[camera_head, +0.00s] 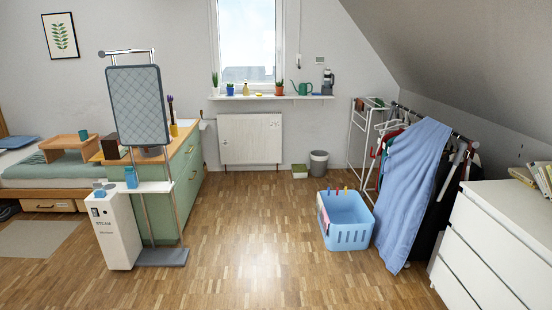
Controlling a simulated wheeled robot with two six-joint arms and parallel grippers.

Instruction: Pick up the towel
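A long light-blue cloth (415,185), which looks like a towel or sheet, hangs over a clothes rack (461,158) at the right and reaches almost to the floor. A smaller pinkish-white cloth (323,216) hangs over the left rim of a blue laundry basket (349,237) on the floor. I cannot tell which of these is the towel. Neither of my grippers is in view.
A white dresser (464,258) stands at the front right. A steamer stand (122,232) with an upright board (138,105) stands left, before a green cabinet (190,172). A grey bin (318,163) is by the wall. The middle wooden floor (250,235) is clear.

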